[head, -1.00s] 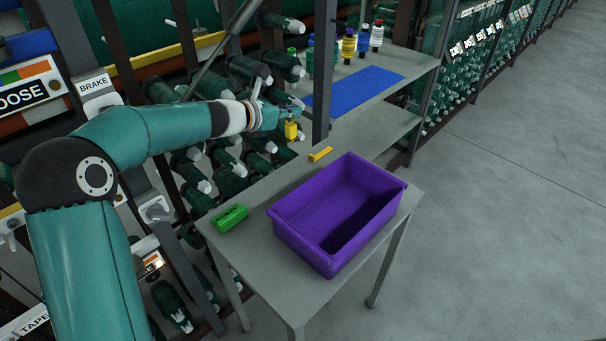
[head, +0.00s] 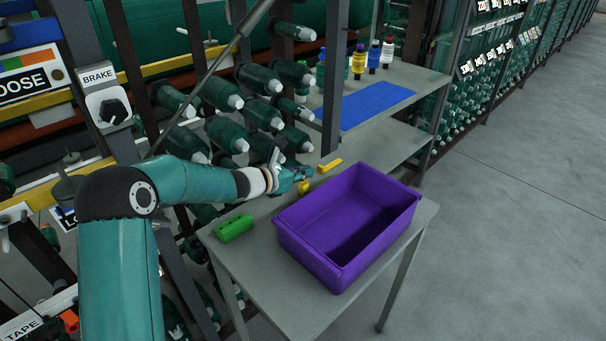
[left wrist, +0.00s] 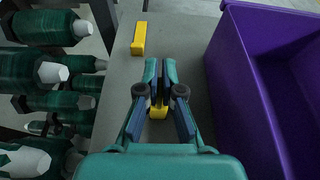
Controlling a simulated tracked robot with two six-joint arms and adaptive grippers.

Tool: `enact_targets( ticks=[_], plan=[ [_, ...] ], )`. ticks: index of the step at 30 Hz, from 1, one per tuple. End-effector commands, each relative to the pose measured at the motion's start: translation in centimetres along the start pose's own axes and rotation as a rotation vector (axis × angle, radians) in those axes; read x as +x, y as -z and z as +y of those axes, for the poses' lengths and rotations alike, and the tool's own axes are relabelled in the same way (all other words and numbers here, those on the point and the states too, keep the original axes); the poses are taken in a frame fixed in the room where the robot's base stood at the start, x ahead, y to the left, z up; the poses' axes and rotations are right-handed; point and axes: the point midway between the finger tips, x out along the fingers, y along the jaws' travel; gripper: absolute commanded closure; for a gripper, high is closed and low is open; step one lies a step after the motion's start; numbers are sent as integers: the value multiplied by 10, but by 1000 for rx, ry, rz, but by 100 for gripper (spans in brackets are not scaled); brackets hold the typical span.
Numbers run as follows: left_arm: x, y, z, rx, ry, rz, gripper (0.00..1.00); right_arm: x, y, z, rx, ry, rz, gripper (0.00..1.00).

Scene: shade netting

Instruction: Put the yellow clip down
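My left gripper (head: 299,176) is over the back part of the small grey table (head: 262,262), left of the purple bin. It is shut on the yellow clip (head: 304,188), which hangs below the fingers, low over the table top. I cannot tell whether the clip touches the table. In the left wrist view the gripper's fingers (left wrist: 160,72) are close together and the clip (left wrist: 158,113) shows partly between them. The rest of the clip is hidden by the fingers. My right gripper is not in view.
A purple bin (head: 312,262) fills much of the table. A yellow bar (head: 329,166) lies beyond the gripper, also in the left wrist view (left wrist: 139,38). A green block (head: 234,229) lies at the left edge. Green spools (head: 262,115) crowd the left side.

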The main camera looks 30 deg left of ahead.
Motion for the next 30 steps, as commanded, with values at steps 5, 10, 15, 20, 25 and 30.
enact_targets(
  ticks=[5,10,15,20,25,30],
  plan=[
    [0,0,0,0,0,1,100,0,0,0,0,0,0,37],
    [0,0,0,0,0,1,77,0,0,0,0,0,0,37],
    [0,0,0,0,0,1,69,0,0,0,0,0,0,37],
    [0,0,0,0,-1,1,69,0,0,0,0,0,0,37],
    [-9,1,1,0,-2,1,69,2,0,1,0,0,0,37],
    [-35,1,2,-1,-4,-1,69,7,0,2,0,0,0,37]
  ],
)
